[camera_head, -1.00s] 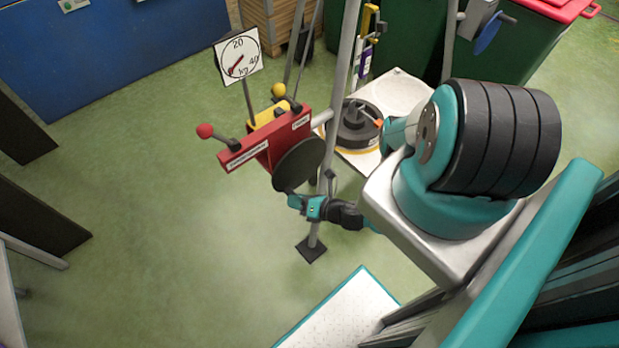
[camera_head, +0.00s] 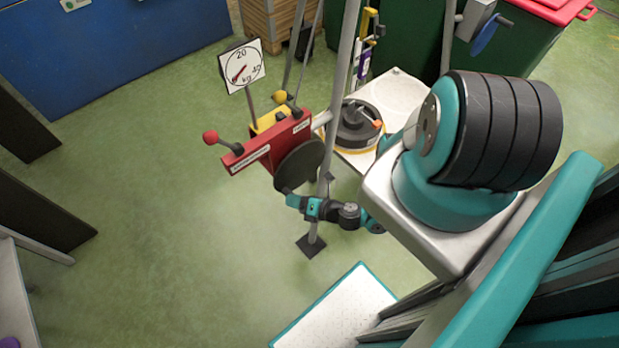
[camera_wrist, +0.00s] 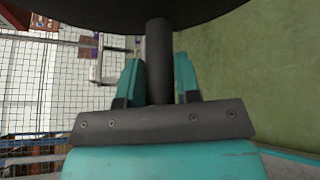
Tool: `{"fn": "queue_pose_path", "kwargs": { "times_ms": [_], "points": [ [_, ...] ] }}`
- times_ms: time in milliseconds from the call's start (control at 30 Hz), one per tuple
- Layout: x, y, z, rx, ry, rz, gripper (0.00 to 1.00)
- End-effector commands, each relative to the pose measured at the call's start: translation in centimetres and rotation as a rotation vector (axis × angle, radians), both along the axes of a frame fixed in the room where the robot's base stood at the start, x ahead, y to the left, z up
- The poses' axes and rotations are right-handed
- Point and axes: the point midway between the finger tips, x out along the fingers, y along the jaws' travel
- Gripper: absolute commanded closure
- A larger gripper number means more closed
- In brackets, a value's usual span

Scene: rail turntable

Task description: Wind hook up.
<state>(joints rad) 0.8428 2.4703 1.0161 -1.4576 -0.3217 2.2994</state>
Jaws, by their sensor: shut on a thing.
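The winch is a red box (camera_head: 264,150) with a dark round crank disc (camera_head: 299,165) on its near side, mounted by a grey metal pole. My gripper (camera_head: 284,191) is at the lower left edge of the disc. In the wrist view my gripper (camera_wrist: 158,75) has its teal fingers shut on a dark cylindrical crank handle (camera_wrist: 159,45), which sticks out from the dark disc at the top. I cannot make out the hook in either view.
A dial marked in kg (camera_head: 242,66) stands above the winch. Levers with a red knob (camera_head: 210,137) and a yellow knob (camera_head: 280,97) stick out. A white platform (camera_head: 400,92) carries a dark round weight (camera_head: 358,124). Green floor is open at left.

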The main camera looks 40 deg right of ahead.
Motion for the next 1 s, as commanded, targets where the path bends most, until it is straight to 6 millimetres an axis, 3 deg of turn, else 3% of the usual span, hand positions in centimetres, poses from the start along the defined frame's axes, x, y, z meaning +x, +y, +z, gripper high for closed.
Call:
{"fn": "queue_pose_path", "kwargs": {
  "times_ms": [33, 433, 1000],
  "points": [
    [-0.1, 0.3, 0.7, 0.016, -0.007, 0.007, 1.0],
    [-0.1, 0.8, 1.3, 0.126, -0.008, 0.007, 1.0],
    [0.0, 1.0, 1.9, 0.133, -0.007, 0.007, 1.0]
  ]
}}
